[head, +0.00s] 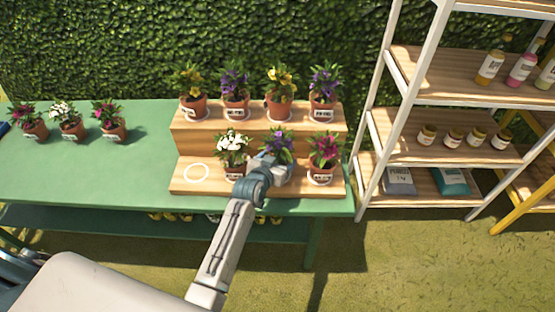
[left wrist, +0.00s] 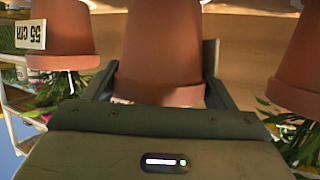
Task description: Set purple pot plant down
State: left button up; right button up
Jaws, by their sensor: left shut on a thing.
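The purple pot plant (head: 278,145) is on the lower step of the wooden stand (head: 258,188), between the white-flowered pot plant (head: 232,145) and the magenta-flowered pot plant (head: 322,148). My left gripper (head: 276,172) is in front of it and hides most of its pot. In the left wrist view, which is upside down, the terracotta pot (left wrist: 160,50) is between my two fingers, which are shut on it. The pot looks upright. I cannot tell whether its base touches the step. My right gripper is not in view.
A white ring (head: 196,173) at the lower step's left is empty. Several yellow and purple pot plants fill the upper step (head: 258,141). More pots stand at the left of the green table (head: 90,175). A shelf rack (head: 440,160) stands close on the right.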

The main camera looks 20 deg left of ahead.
pick_arm(q)
jog(key=shift+f+b, duration=0.3)
jog(key=shift+f, duration=0.2)
jog(key=o, duration=1.4)
jog(key=shift+s, duration=0.1)
